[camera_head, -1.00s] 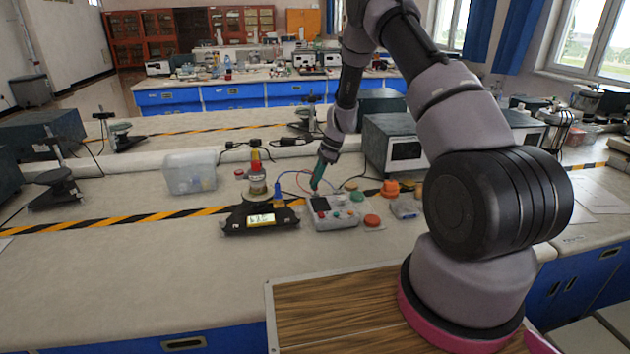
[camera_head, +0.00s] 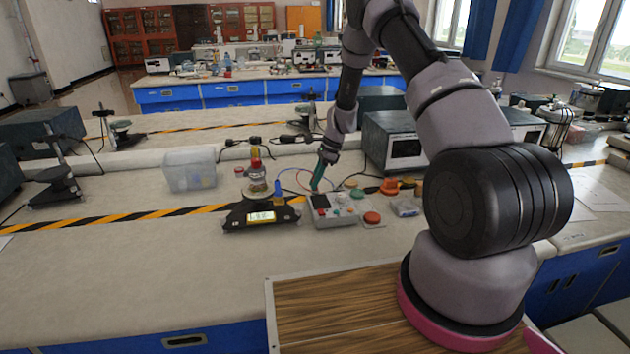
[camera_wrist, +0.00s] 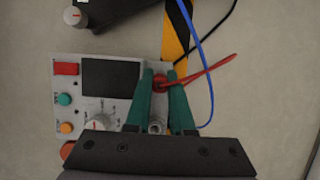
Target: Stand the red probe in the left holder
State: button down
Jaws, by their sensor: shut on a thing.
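My gripper (camera_head: 317,188) points down at the left back edge of the grey instrument box. In the wrist view its two green fingers (camera_wrist: 162,88) are closed around the red probe (camera_wrist: 160,84), whose top and red lead show between the fingertips. The lead runs off to the right. The probe's lower part is hidden, so I cannot tell whether it touches anything. A round metal socket (camera_wrist: 155,128) shows between the fingers on the box edge; I cannot tell whether it is a holder. No left holder can be made out clearly.
The instrument box (camera_head: 340,220) has a dark screen, knobs and coloured buttons. A blue lead (camera_wrist: 210,90) curves right of my fingers. A clear bin (camera_head: 190,172) is farther left. The front tabletop is clear.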

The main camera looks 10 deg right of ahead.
jog(key=shift+f, duration=0.25)
jog(key=shift+c, duration=2.3)
grip_release()
jog(key=shift+r, duration=3.75)
